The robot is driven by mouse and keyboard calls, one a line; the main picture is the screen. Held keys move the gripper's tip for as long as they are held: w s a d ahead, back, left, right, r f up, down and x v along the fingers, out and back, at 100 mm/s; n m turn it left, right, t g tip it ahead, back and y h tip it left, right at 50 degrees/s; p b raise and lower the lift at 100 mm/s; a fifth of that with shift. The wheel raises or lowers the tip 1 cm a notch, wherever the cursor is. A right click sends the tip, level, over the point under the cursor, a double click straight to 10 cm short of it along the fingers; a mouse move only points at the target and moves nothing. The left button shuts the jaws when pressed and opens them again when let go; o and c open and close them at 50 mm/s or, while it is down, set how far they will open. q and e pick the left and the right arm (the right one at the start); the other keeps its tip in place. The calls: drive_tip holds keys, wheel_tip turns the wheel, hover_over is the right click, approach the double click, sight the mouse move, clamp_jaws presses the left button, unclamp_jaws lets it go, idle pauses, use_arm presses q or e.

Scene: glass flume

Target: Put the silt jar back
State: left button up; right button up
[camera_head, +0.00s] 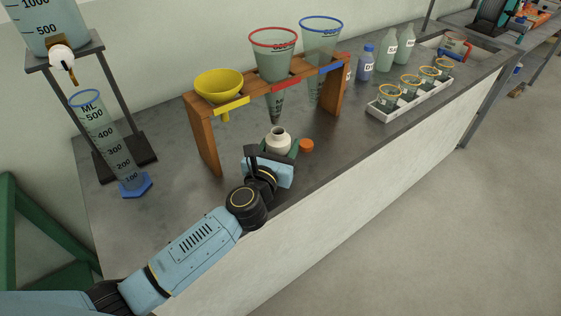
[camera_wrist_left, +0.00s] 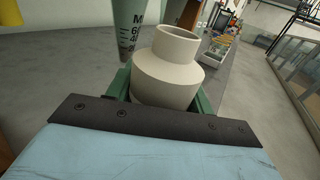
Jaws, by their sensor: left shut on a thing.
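The silt jar appears to be the cream, narrow-necked jar (camera_head: 279,142) with an open mouth, in front of the wooden funnel rack in the head view. It fills the middle of the left wrist view (camera_wrist_left: 168,72) and looks upright or slightly tilted there. My left gripper (camera_head: 280,151) is shut on this jar, with green fingers on both sides of its body. The jar's lower part is hidden by the gripper, so I cannot tell whether it touches the bench. An orange cap (camera_head: 306,145) lies on the bench just right of the jar. My right gripper is not in view.
A wooden rack (camera_head: 203,140) holds a yellow funnel (camera_head: 219,84) and red- and blue-rimmed cones (camera_head: 273,55). A measuring cylinder (camera_head: 108,140) stands left. Bottles (camera_head: 366,64) and a white tray (camera_head: 408,105) of small cups stand right. The bench's front left is clear.

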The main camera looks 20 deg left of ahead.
use_arm(q)
wheel_tip(320, 180, down, 3)
drive_tip(key=shift+f+b, duration=0.2)
drive_tip(key=shift+b, duration=0.6)
drive_tip(key=shift+f, duration=0.3)
drive_tip(key=shift+r, duration=0.1)
drive_tip(key=shift+f, duration=0.25)
drive_tip(key=o, duration=1)
drive_tip(key=shift+o, duration=0.2)
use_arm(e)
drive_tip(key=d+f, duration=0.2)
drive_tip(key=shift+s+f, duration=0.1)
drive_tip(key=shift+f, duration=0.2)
use_arm(q)
drive_tip(key=shift+r, duration=0.15)
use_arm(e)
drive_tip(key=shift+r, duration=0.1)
